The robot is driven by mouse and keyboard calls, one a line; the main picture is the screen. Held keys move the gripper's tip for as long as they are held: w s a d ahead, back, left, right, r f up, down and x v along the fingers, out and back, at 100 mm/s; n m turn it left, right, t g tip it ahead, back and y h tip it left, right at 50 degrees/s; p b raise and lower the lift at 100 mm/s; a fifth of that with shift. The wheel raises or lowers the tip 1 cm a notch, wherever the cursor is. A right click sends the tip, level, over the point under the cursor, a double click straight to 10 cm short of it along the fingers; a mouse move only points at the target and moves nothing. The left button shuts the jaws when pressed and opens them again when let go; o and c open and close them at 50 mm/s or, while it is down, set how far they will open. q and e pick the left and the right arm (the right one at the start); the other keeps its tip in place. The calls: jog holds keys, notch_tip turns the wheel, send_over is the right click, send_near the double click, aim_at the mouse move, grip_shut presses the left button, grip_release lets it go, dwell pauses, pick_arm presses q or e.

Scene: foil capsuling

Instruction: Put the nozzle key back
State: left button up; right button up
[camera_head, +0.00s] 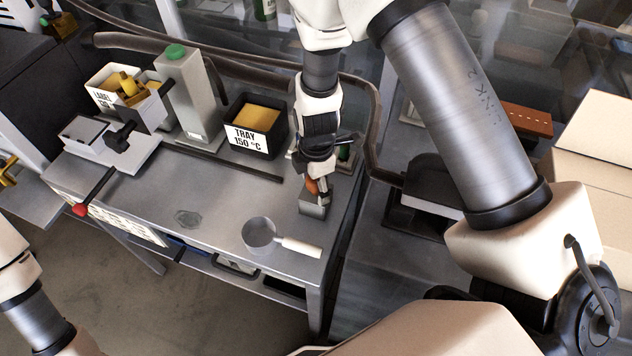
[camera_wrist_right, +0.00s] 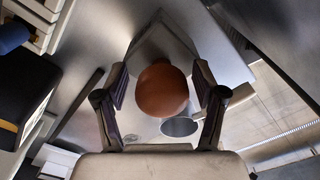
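An orange-brown handle, seemingly the nozzle key's (camera_head: 312,187), stands at a small grey metal holder (camera_head: 313,208) near the bench's right end. In the right wrist view its rounded knob (camera_wrist_right: 162,89) fills the space between my fingers and hides the rest of the key. My right gripper (camera_head: 318,182) points down around the handle. In the wrist view its two pads (camera_wrist_right: 161,80) lie on either side of the knob, with narrow gaps showing, so it looks open. Part of my left arm shows at the lower left, but its gripper is out of view.
A metal cup with a pale handle (camera_head: 260,233) lies at the bench's front right. A black tray labelled 150 °C (camera_head: 263,146) and a grey post with a green top (camera_head: 190,95) stand behind. A red-knobbed lever (camera_head: 80,209) is at left. The bench's middle is mostly clear.

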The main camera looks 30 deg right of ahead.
jog(key=shift+r, duration=0.1)
jog(key=shift+r, duration=0.25)
notch_tip(320, 180, up, 11)
jog(key=shift+s+f+b, duration=0.1)
jog(key=shift+b, duration=0.95)
jog(key=shift+d+r, duration=0.1)
jog(key=shift+r, duration=0.35)
